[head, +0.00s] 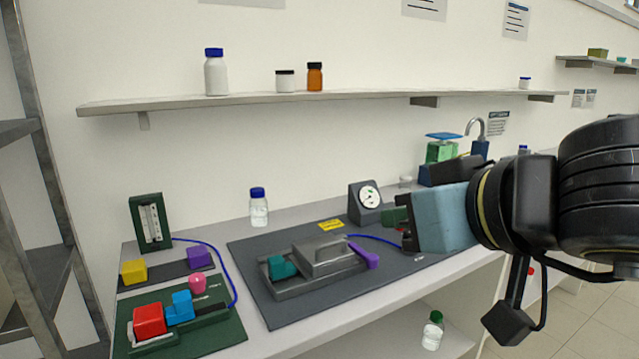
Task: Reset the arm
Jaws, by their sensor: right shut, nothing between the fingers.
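My right arm reaches in from the right edge, with dark links and a blue-grey gripper body. My right gripper (407,232) points left over the right end of the dark mat (300,312), near the dial gauge. It is shut and holds nothing; its fingertips are small and partly hard to make out. The grey membrane rig (319,256) sits on the mat, left of the gripper and apart from it, with a teal block (282,267) at its left and a purple lever (364,256) at its right. My left gripper is not in view.
A dial gauge (367,203) stands behind the mat, close to the gripper. A green tray (215,335) with red, blue and pink pieces is at the front left. A blue-capped bottle (258,208) stands at the back. A wall shelf (370,98) runs above the bench.

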